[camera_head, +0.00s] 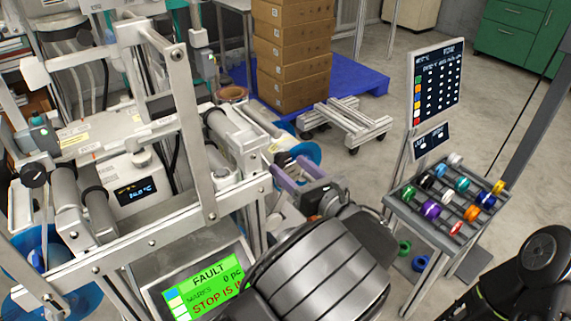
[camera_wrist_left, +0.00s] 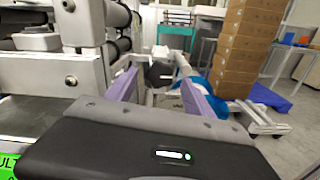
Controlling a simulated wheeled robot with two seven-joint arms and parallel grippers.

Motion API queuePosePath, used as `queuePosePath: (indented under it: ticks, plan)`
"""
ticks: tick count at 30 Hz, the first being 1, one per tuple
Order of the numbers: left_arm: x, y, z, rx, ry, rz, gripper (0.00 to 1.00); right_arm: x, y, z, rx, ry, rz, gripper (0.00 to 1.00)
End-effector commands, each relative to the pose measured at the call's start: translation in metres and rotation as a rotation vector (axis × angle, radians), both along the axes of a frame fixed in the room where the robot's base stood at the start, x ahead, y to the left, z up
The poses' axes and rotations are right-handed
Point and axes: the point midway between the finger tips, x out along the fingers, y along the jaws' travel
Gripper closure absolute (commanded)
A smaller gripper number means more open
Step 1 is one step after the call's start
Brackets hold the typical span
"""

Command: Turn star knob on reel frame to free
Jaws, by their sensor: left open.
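My left gripper (camera_head: 284,167) is open, with its two purple fingers pointing toward the reel frame (camera_head: 190,130). In the left wrist view, a dark knob (camera_wrist_left: 160,74) shows beyond and between the open fingers (camera_wrist_left: 155,92). It looks like the star knob, and the gripper does not grip it. I cannot tell how far the fingertips are from it, nor its turned position. Another black knob (camera_head: 34,173) is at the frame's far left. My right gripper is not in view.
A blue reel (camera_head: 309,151) lies just beyond the fingers. A green display (camera_head: 205,285) reads FAULT. A rack of coloured spools (camera_head: 410,205) stands to the right. Stacked cartons (camera_head: 292,50) sit on a blue pallet (camera_head: 371,82) behind a low wheeled frame (camera_head: 345,118).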

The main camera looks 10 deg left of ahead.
Motion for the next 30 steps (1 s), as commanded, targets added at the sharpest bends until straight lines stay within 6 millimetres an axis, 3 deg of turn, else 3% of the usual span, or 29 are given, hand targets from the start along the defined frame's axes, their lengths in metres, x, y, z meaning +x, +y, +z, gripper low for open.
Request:
queuePosePath:
  ticks: [6,15,30]
  plan:
    - [0.016,0.019,-0.001,-0.001,0.001,0.000,0.38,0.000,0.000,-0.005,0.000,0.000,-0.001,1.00]
    - [0.018,0.021,0.000,0.000,0.000,-0.001,0.38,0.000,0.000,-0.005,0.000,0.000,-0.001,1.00]
    - [0.017,0.021,0.000,0.000,0.000,-0.001,0.78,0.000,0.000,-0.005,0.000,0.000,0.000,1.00]
